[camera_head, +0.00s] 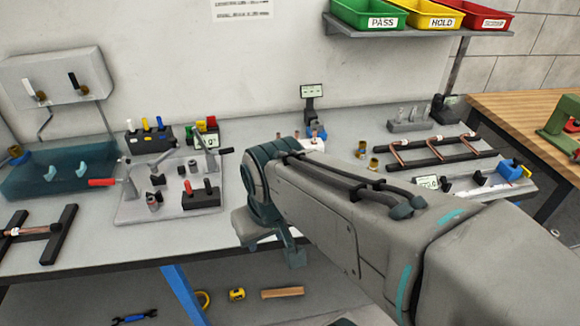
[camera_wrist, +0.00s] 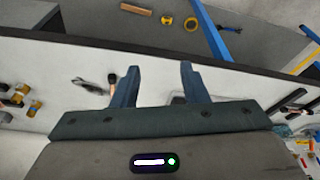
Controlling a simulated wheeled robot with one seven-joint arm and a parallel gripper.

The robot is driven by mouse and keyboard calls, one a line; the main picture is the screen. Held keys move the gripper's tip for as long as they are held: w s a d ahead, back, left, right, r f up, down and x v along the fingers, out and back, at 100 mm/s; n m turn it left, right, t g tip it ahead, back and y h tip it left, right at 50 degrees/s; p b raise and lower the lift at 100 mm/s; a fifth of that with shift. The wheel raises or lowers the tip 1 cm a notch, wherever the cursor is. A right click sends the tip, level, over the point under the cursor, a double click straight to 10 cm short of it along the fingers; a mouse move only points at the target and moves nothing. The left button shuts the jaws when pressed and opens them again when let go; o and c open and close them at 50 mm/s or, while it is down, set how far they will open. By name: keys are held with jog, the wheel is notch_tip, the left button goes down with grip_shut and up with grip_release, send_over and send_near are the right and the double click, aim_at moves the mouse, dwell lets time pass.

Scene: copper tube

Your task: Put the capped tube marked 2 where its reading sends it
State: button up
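My gripper (camera_wrist: 157,72) is open with nothing between its fingers in the wrist view. In the head view my gripper (camera_head: 275,246) hangs at the table's front edge, partly covered by my arm. Short copper tubes (camera_head: 313,134) stand at a small white block (camera_head: 312,144) behind my arm, below a small display (camera_head: 313,91). I cannot read any number, so I cannot tell which is the tube marked 2. On the shelf are a green PASS bin (camera_head: 368,14), a yellow HOLD bin (camera_head: 430,15) and a red SCRAP bin (camera_head: 483,17).
A grey plate (camera_head: 130,208) with clamps and levers lies left of my gripper. A black rack (camera_head: 430,158) with copper tubes and several brass fittings (camera_head: 374,164) lie to the right. A wooden bench (camera_head: 520,105) stands far right. A low shelf with tools (camera_head: 237,295) lies below the table.

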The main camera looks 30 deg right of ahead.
jog(key=w+d+f+m+t+h+b, duration=0.1)
jog(key=w+d+m+b, duration=0.1)
jog(key=w+d, duration=0.7)
jog(key=w+d+f+m+b, duration=0.15)
jog(key=w+d, duration=0.45)
jog(key=w, duration=0.6)
jog(key=x, duration=0.8)
jog(key=shift+w+d+r, duration=0.1)
jog(key=shift+d, duration=0.25)
jog(key=shift+w+p+x, duration=0.1)
jog(key=shift+p+x, duration=0.25)
jog(key=shift+x, duration=0.95)
jog(key=shift+w+p+x, duration=0.15)
jog(key=shift+p+x, duration=0.2)
jog(key=shift+x, duration=0.95)
jog(key=shift+w+d+f, duration=0.1)
jog(key=shift+w+f, duration=0.15)
jog(key=shift+f, duration=0.2)
jog(key=shift+f, duration=0.15)
grip_shut()
